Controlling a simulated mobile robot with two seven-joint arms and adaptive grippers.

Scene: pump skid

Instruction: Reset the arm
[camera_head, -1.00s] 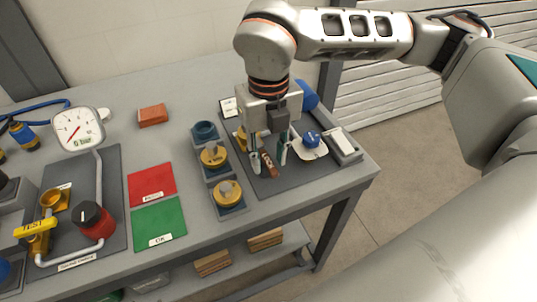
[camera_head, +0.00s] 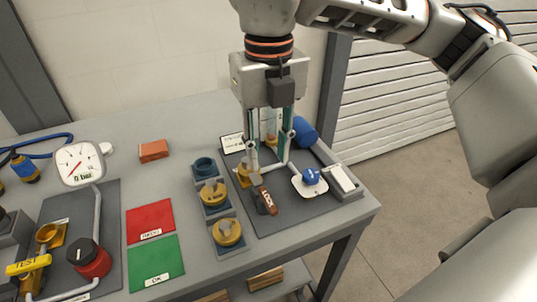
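My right gripper (camera_head: 268,168) hangs fingers-down above the dark mat (camera_head: 287,220) at the right of the bench. Its two fingers are apart, with nothing visible between them. A brown labelled piece (camera_head: 266,201) lies on the mat just below and in front of the left fingertip; whether the two touch is hard to tell. A brass part (camera_head: 244,174) stands partly hidden behind that finger. My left gripper is out of view.
A white pad with a blue knob (camera_head: 310,177), a grey tray (camera_head: 343,182) and a blue cylinder (camera_head: 304,132) stand right of the gripper. Yellow-capped fittings (camera_head: 227,232) stand left. Red (camera_head: 150,219) and green (camera_head: 155,262) mats and a gauge (camera_head: 79,164) are farther left.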

